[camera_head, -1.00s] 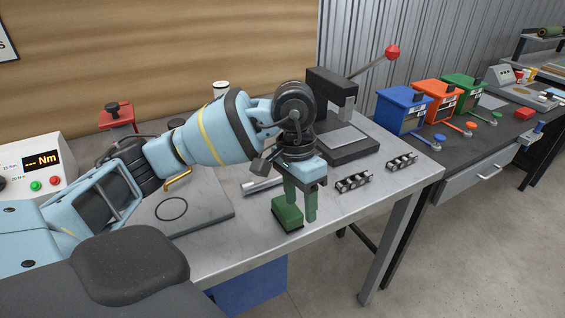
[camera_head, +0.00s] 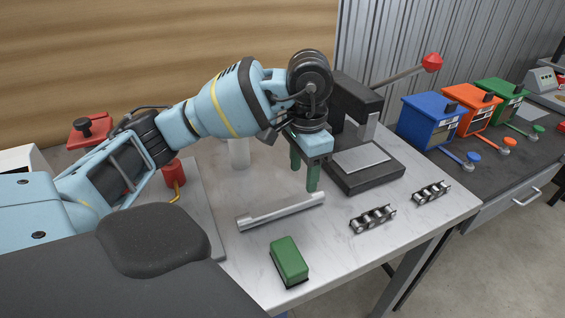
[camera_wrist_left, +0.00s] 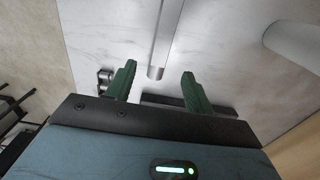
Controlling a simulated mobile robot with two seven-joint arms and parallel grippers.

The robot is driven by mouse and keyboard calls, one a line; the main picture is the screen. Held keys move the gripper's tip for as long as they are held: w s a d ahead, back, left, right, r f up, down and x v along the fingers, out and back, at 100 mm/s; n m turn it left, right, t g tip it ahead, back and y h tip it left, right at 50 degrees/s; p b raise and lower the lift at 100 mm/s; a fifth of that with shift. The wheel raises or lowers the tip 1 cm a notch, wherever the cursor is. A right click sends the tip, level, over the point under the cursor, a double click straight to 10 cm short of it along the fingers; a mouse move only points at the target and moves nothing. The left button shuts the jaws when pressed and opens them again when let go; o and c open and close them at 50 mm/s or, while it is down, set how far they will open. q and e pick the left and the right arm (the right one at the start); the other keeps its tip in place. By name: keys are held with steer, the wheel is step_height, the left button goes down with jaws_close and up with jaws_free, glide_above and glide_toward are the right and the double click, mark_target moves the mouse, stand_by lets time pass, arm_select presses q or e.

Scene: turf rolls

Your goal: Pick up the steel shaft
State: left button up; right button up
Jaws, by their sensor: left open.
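The steel shaft (camera_head: 282,210) is a long light-grey bar lying on the pale worktable (camera_head: 330,250). It lies slantwise, in front of my left gripper (camera_head: 304,179). The gripper points down with its two green fingers apart and empty, near the shaft's right end. In the left wrist view the shaft (camera_wrist_left: 165,38) runs away from the gripper, with its near end roughly in line with the gap between the fingers (camera_wrist_left: 158,80). I cannot tell the fingers' exact height above the table. My right gripper is not in view.
A green-topped block (camera_head: 289,260) lies near the front edge. Two metal roller pieces (camera_head: 373,218) (camera_head: 431,191) lie at the right. A black press (camera_head: 365,172) with a red-knobbed lever stands behind. A pale cylinder (camera_head: 239,153) stands behind the shaft.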

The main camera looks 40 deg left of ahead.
mark_target(303, 197)
arm_select(q)
steer(key=shift+w+f+p, duration=0.1)
steer(key=shift+f+p, duration=0.3)
steer(key=shift+f, duration=3.45)
steer(key=shift+r, duration=0.1)
jaws_close()
